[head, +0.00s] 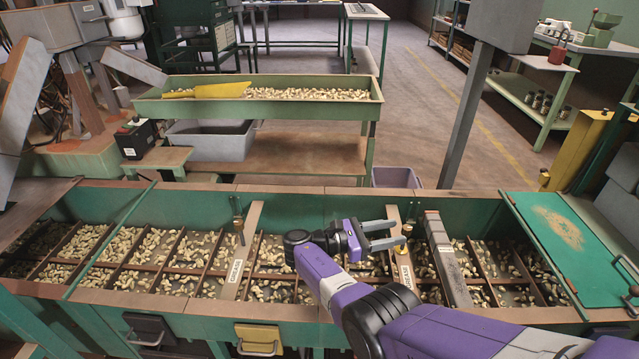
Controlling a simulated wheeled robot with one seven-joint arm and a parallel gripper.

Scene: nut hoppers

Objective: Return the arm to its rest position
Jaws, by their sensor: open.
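My gripper (384,236) is in the head view, above the middle right of the long green hopper bench (205,307). Its two grey fingers point right and stand apart, with nothing seen between them. My purple arm reaches in from the lower right corner and crosses the bench's front edge. The fingertips are near a slanted labelled divider (405,272) with a small brass-coloured knob near them; I cannot tell whether they touch. My arm hides part of the nut compartments and the front edge.
Nuts fill many compartments. Another labelled divider (238,262) and a dark-topped bar (444,258) cross the bench. A green lid (565,235) covers its right end. Behind stand a nut tray (255,107) with a yellow scoop (220,90) and a grey post (466,115). Open floor lies beyond.

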